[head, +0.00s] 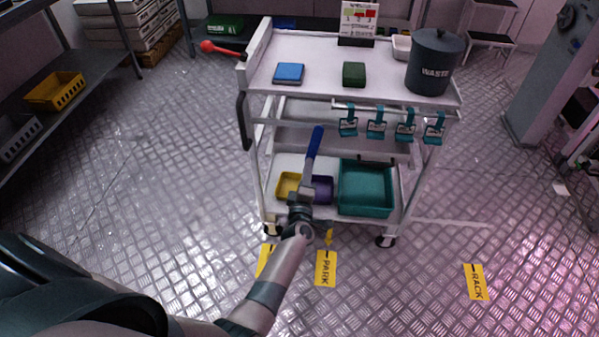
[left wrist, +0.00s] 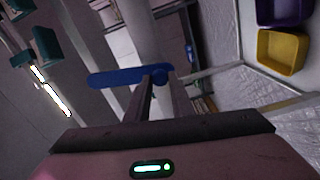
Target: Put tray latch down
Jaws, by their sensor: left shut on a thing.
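The tray latch appears to be the blue lever (head: 314,143) at the front of the white cart. In the head view it slants upward, its top leaning slightly right. My left gripper (head: 305,184) reaches it from below and in front. In the left wrist view the blue lever (left wrist: 115,77) lies across the picture, and the fingertips of my left gripper (left wrist: 152,74) are shut on it near its rounded end. The exact contact is partly hidden by the fingers. My right gripper is not in view.
The cart (head: 300,47) carries a blue box (head: 289,73), a green box (head: 354,74) and a waste bin (head: 434,65) on top. Several teal clips (head: 376,125) hang at its front. Yellow (head: 287,187), purple (head: 323,190) and teal (head: 365,205) bins sit below. A red-knobbed lever (head: 208,46) sticks out left.

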